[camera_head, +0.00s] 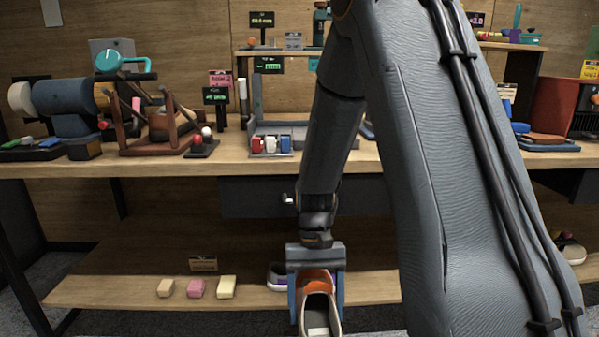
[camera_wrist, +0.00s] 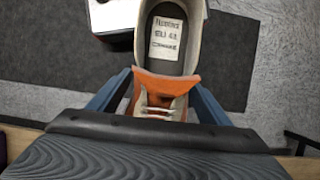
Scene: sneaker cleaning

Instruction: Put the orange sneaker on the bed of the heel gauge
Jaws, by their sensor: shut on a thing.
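The orange sneaker (camera_head: 318,300) hangs in my gripper (camera_head: 316,285) low in front of the bench's lower shelf. It has an orange tongue area, pale laces and a light collar. My gripper is shut on it, with one blue finger on each side. In the wrist view the sneaker (camera_wrist: 165,90) lies between the blue fingers (camera_wrist: 160,95), its insole label facing the camera. A grey gauge-like stand (camera_head: 275,128) with red, white and blue blocks at its front is on the bench top; my arm partly covers it. I cannot tell whether it is the heel gauge.
Another shoe (camera_head: 277,274) sits on the lower shelf (camera_head: 120,290) behind my gripper, and one more (camera_head: 570,247) at the right. Three small blocks (camera_head: 196,288) lie on that shelf. A wooden rack (camera_head: 150,125) and a blue roller machine (camera_head: 65,100) occupy the bench's left.

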